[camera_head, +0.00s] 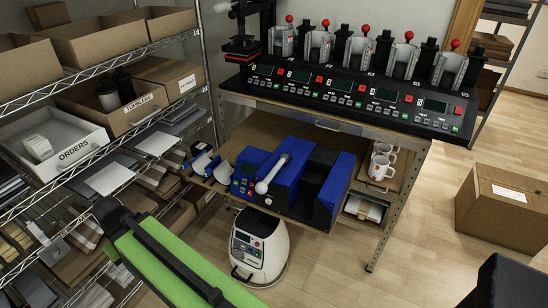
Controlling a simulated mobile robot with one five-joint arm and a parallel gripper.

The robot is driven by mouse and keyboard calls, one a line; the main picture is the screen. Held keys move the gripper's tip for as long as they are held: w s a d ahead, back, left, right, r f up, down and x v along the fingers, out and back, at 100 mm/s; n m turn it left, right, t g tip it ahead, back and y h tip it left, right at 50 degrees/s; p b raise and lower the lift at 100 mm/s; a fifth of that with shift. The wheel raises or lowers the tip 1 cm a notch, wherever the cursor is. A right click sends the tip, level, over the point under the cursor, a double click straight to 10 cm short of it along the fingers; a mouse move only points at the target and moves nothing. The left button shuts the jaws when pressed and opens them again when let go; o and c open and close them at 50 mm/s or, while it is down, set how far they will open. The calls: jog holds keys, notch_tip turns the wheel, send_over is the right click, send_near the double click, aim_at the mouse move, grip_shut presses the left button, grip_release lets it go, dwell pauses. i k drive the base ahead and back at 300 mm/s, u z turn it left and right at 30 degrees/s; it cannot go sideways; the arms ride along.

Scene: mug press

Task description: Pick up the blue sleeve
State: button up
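Small blue curved pieces with pale grey inner faces (204,164) lie at the left end of the lower bench shelf, beside a blue and black press machine. They look like the blue sleeve, but they are small here and I cannot tell how many there are. A green and black arm part of mine (175,262) reaches in from the bottom left, well short of these pieces. The fingers of my gripper do not show.
The blue and black machine (290,175) with a grey lever fills the shelf's middle. Mugs (381,166) stand to its right. Several mug presses (360,92) line the bench top. A wire rack (95,75) stands left, a carton (508,208) right. A white round device (258,245) stands below.

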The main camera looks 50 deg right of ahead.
aim_at(201, 163)
jog(key=z, duration=0.85)
jog(key=i, duration=1)
jog(key=z, duration=0.05)
